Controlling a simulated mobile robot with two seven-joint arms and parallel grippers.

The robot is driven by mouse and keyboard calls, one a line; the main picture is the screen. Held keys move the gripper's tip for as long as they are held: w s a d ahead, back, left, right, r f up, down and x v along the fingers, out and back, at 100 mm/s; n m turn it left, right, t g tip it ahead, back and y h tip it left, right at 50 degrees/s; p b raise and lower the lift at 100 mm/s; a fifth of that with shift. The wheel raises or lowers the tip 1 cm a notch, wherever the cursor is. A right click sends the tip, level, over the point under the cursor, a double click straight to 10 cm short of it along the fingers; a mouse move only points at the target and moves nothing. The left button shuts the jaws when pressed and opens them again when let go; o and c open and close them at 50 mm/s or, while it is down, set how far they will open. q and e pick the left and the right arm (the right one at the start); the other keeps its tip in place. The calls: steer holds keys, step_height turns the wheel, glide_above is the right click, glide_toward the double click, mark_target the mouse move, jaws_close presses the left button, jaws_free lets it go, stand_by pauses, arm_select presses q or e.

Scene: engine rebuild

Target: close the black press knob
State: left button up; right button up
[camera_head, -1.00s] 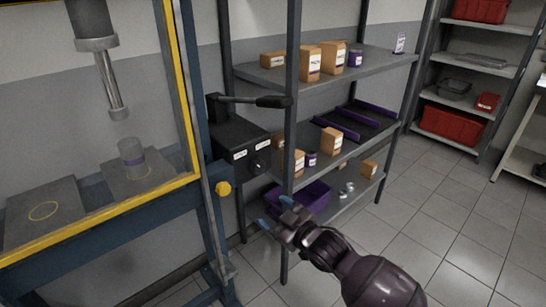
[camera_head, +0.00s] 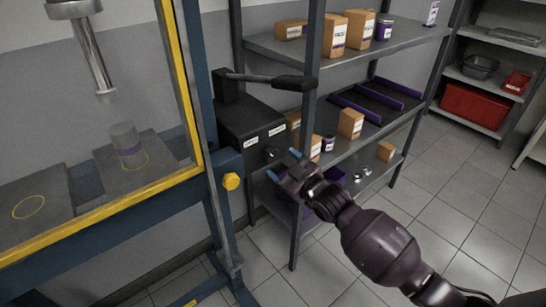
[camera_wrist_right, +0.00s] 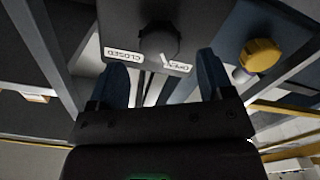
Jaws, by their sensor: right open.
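The black press knob (camera_wrist_right: 160,42) sits on the front of a dark box (camera_head: 240,122) beside the blue press frame. In the right wrist view it lies between a "CLOSED" label (camera_wrist_right: 124,54) and an "OPEN" label (camera_wrist_right: 177,65), with a pale mark at its edge on the "OPEN" side. In the head view the knob (camera_head: 271,153) is small and partly hard to make out. My right gripper (camera_head: 282,164) is open and empty, its blue fingertips just short of the knob. In the wrist view the fingers (camera_wrist_right: 165,80) stand either side below the knob, apart from it. My left gripper is out of view.
A yellow knob (camera_head: 231,181) sits on the press frame close to my right gripper. A black lever (camera_head: 270,80) reaches out above the box. A shelf rack post (camera_head: 308,90) stands just right, with several boxes on the shelves. Open floor lies at the right.

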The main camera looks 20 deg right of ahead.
mark_target(274, 157)
steer(key=x, duration=0.3)
steer(key=shift+w+a+f, duration=0.1)
steer(key=shift+w, duration=0.25)
steer(key=shift+w+a, duration=0.2)
steer(key=shift+w, duration=0.3)
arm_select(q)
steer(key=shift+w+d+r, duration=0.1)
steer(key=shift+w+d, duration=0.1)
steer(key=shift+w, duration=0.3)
arm_select(e)
steer(key=shift+c, duration=0.2)
steer(key=c, duration=0.9)
